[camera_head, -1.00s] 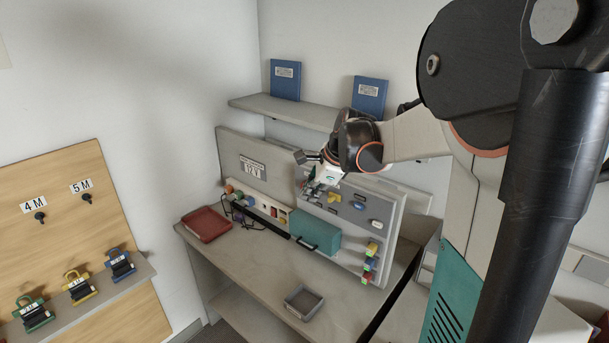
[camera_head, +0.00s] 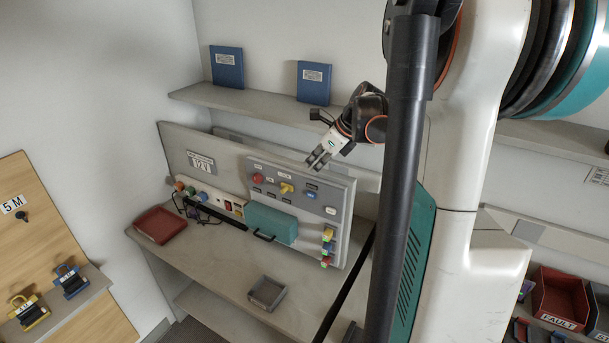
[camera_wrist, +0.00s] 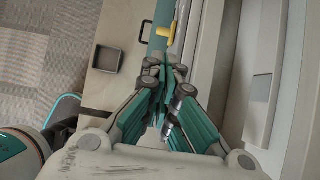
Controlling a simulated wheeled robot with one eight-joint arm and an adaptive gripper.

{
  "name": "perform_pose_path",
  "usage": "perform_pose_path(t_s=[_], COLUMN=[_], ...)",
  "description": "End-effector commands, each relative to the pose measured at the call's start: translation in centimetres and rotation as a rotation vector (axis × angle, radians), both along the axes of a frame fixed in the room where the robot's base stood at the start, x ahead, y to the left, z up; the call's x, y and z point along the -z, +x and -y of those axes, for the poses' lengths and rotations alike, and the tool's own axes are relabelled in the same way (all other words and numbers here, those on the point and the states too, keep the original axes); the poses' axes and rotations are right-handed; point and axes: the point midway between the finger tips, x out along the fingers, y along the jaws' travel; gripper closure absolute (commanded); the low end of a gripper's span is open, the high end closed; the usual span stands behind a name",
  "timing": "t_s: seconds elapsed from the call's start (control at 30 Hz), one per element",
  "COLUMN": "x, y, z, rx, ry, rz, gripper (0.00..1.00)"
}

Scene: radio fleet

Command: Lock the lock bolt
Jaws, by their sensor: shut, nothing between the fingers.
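The grey control panel (camera_head: 320,188) stands upright on the bench. It carries a red knob (camera_head: 257,178), a yellow handle (camera_head: 287,188), a blue piece (camera_head: 312,195) and a white piece (camera_head: 331,210). I cannot tell for sure which part is the lock bolt. The yellow handle also shows near the top of the wrist view (camera_wrist: 165,32). My gripper (camera_head: 318,161) is shut and empty, in front of the panel's upper edge in the head view and apart from the yellow handle. Its fingers meet in the wrist view (camera_wrist: 166,78).
A teal box with a black handle (camera_head: 270,222) sits below the panel's controls. A shelf (camera_head: 270,108) with two blue books runs above. The bench front is mostly clear.

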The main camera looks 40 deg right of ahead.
Motion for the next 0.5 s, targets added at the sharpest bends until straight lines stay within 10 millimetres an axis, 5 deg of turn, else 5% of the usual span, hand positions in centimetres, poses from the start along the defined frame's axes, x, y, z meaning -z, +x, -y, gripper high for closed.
perform_pose_path(t_s=[0.5], x=[8.1], y=[5.1], z=[-1.8], rx=[-0.003], ry=[0.001], rz=[0.000], gripper=[1.00])
